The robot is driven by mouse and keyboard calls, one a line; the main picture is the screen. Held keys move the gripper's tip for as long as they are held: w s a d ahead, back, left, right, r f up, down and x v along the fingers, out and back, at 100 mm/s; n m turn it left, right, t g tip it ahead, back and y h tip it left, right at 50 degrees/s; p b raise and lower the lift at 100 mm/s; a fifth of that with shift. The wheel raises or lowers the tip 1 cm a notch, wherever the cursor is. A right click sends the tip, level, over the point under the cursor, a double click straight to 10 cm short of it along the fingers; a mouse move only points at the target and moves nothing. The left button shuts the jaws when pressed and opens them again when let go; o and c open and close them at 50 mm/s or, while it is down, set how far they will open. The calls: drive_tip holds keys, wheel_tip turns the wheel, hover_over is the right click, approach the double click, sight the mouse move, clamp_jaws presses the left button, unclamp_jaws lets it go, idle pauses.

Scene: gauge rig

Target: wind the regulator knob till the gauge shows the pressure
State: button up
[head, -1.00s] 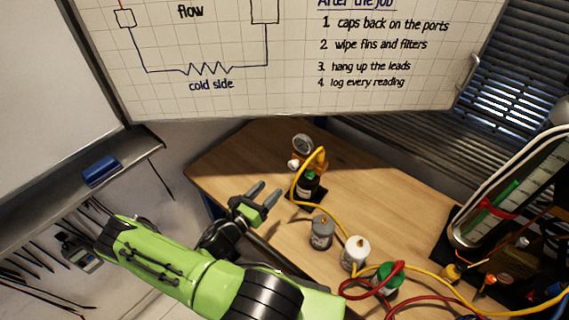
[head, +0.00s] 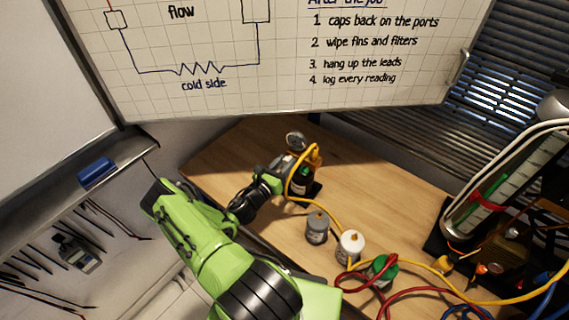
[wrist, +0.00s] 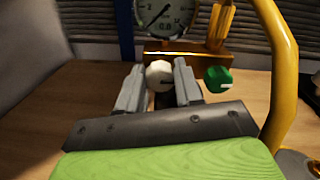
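The regulator is a brass block (wrist: 215,60) with a round white-faced gauge (wrist: 163,14) on top; its window seems to read 0.0, the needle is unclear. The gauge also shows in the head view (head: 295,141). A white knob (wrist: 158,75) sits on the block's front, and a green knob (wrist: 218,78) with a pale mark is to its right. My gripper (wrist: 159,77) has one finger on each side of the white knob, with no clear gap between them. In the head view, my gripper partly hides the regulator's front.
A yellow hose (head: 291,188) loops beside the regulator. Grey (head: 316,228), white (head: 350,246) and green-topped (head: 381,268) canisters stand nearer on the wooden bench (head: 385,215). Red hoses (head: 405,296) lie at the front right.

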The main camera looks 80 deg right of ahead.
drive_tip(key=c, duration=0.5)
drive_tip(key=shift+m, duration=0.3)
